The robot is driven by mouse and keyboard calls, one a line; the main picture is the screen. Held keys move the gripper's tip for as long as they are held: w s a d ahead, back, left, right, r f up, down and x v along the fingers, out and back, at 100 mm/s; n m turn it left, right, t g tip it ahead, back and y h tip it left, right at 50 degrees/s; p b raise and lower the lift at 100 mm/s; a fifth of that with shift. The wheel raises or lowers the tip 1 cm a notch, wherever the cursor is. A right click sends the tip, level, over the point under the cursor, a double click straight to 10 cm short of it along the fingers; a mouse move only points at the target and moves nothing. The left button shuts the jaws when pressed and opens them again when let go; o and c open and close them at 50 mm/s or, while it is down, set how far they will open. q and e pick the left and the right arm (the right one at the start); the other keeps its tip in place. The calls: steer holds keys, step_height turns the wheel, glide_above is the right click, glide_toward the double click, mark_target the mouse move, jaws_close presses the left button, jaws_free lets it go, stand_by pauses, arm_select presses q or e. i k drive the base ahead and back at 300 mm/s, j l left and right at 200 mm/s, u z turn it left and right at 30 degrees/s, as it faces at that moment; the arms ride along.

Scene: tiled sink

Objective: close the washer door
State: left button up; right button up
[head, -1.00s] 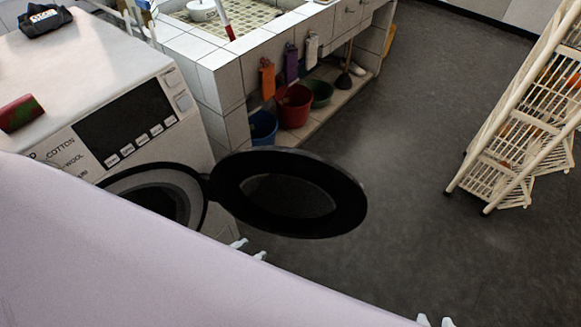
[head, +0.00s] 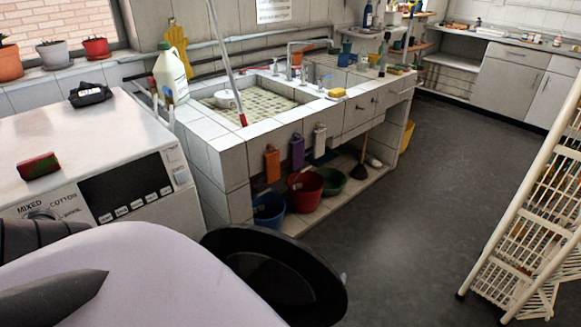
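The white washer (head: 150,200) stands at the left, with a dark display panel and a dial on its front. Its round black door (head: 222,243) is open and swung out to the right of the machine, standing well away from the front. The lower left part of the door and the washer's opening are hidden behind a large pale part of my own body. A tiny pale spot shows at the door's right edge, too small to identify.
A tiled sink counter (head: 230,160) runs behind the washer, with blue, red (head: 304,188) and green tubs beneath. A cream rack (head: 520,230) stands at the right. Dark floor (head: 410,220) lies clear between. A red object (head: 38,166) and a black item (head: 90,94) rest on the washer.

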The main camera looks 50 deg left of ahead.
mark_target(303, 287)
steer(key=i+l+z, duration=0.4)
steer(key=l, duration=0.25)
steer(key=i+l+u, duration=0.25)
steer(key=i, duration=0.25)
steer(key=i+l+u, duration=0.25)
steer(key=i, duration=0.25)
steer(key=i+u, duration=0.2)
steer(key=u, duration=0.2)
steer(key=i+u, duration=0.15)
steer(key=u, duration=0.25)
steer(key=i+u, duration=0.2)
steer(key=u, duration=0.15)
steer(key=i+u, duration=0.1)
steer(key=u, duration=0.3)
steer(key=i+l+u, duration=0.1)
steer(key=u, duration=0.3)
steer(key=i+l+u, duration=0.1)
steer(key=u, duration=0.3)
steer(key=i+l+u, duration=0.1)
steer(key=u, duration=0.25)
steer(key=i+l+u, duration=0.1)
steer(key=u, duration=0.25)
steer(key=l+u, duration=0.35)
steer(key=i+l+u, duration=0.15)
steer(key=l+u, duration=0.2)
steer(key=i+l+u, duration=0.1)
steer(key=l+u, duration=0.55)
steer(key=i+j, duration=0.05)
